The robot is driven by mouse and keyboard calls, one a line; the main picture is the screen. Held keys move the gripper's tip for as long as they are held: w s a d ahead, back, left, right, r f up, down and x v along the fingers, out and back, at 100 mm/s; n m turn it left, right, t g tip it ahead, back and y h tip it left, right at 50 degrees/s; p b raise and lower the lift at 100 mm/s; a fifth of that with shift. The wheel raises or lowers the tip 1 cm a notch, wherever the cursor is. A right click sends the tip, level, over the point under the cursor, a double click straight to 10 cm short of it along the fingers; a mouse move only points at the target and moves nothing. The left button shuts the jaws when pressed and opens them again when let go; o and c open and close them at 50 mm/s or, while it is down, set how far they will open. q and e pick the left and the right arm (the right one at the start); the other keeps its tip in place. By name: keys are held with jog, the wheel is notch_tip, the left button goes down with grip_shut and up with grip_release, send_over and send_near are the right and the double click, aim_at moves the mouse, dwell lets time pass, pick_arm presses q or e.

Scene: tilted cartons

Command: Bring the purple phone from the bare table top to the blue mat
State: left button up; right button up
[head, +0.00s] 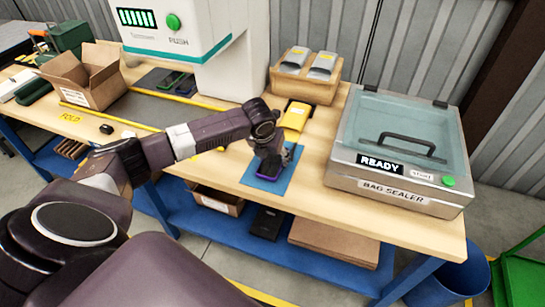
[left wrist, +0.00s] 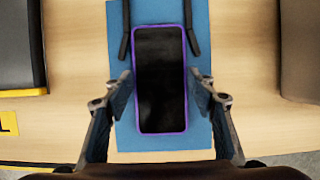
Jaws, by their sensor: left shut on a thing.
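The purple phone (left wrist: 160,80) has a dark screen and a purple rim. It is between the fingers of my left gripper (head: 270,158), which is shut on it. In the head view the phone (head: 267,177) shows only in part below the gripper. The blue mat (head: 284,183) lies on the wooden table near its front edge, and the phone is over it. In the left wrist view the mat (left wrist: 125,135) shows on both sides of the phone and below it. I cannot tell whether the phone touches the mat. My right gripper is out of view.
A bag sealer (head: 401,150) with a clear lid stands right of the mat. A yellow item (head: 295,116) and a carton with grey-topped items (head: 306,76) are behind. A white machine (head: 185,40) stands at the back left, an open carton (head: 87,78) farther left.

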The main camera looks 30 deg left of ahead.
pick_arm(q)
jog(key=shift+f, duration=0.1)
dwell(0.7)
jog(key=o, duration=1.4)
jog(key=shift+c, duration=0.3)
jog(key=shift+c, duration=1.1)
notch_tip(320, 180, up, 3)
jog(key=p, duration=0.3)
jog(key=shift+f, duration=0.1)
notch_tip(320, 180, up, 4)
jog(key=p, duration=0.5)
